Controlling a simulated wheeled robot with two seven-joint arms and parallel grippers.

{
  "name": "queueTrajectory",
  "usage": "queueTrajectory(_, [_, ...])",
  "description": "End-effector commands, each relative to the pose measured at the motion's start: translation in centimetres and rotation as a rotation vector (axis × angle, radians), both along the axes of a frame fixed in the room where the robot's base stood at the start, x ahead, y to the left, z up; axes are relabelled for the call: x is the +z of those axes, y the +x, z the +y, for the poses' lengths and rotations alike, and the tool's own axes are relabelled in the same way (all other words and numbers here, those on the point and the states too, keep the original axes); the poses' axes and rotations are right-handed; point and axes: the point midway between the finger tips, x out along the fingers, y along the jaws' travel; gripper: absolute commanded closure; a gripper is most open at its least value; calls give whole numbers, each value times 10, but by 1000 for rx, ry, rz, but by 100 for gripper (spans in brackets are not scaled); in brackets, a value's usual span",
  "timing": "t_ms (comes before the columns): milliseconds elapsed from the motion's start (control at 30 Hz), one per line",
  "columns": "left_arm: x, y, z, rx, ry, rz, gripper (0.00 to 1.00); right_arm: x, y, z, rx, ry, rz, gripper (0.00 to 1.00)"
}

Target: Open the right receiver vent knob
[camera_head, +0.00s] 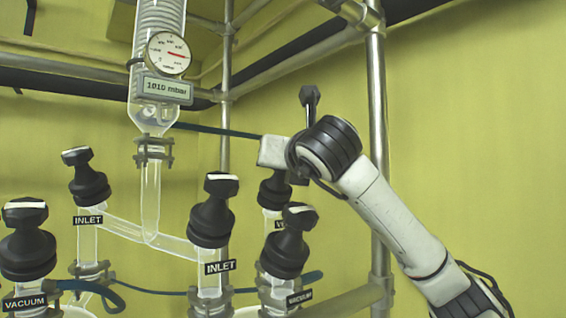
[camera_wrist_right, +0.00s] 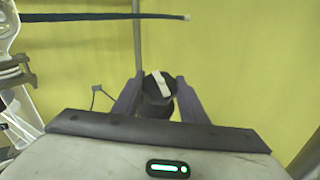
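The right receiver's vent knob (camera_head: 272,194) is black, with a label below it of which only the first letter shows. It stands behind the front right vacuum knob in the head view. My right gripper (camera_head: 284,176) is right above it, and its hand hides the knob's top there. In the right wrist view the black knob (camera_wrist_right: 158,90) with a white bar on top lies between the two fingers of my right gripper (camera_wrist_right: 159,80). The fingers look open, one on each side, with narrow gaps; contact cannot be made out. My left gripper is not in view.
Close by stand the right inlet knob (camera_head: 211,210) and the right vacuum knob (camera_head: 287,240). The left inlet knob (camera_head: 86,178) and left vacuum knob (camera_head: 27,240) are farther left. A glass column with a gauge (camera_head: 168,54) hangs above. A metal post (camera_head: 378,130) stands behind my right arm.

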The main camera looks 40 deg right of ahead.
Motion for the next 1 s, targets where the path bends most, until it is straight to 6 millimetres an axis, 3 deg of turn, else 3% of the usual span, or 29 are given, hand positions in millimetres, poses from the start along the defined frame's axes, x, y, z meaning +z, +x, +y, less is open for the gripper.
queueTrajectory(367, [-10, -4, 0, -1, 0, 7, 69, -2, -1, -1, 51, -28, 8, 84])
queueTrajectory(700, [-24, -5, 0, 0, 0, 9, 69, -1, -1, -2, 259, -141, 44, 84])
queueTrajectory(1000, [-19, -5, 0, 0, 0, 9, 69, 2, -1, -2, 453, -248, 78, 84])
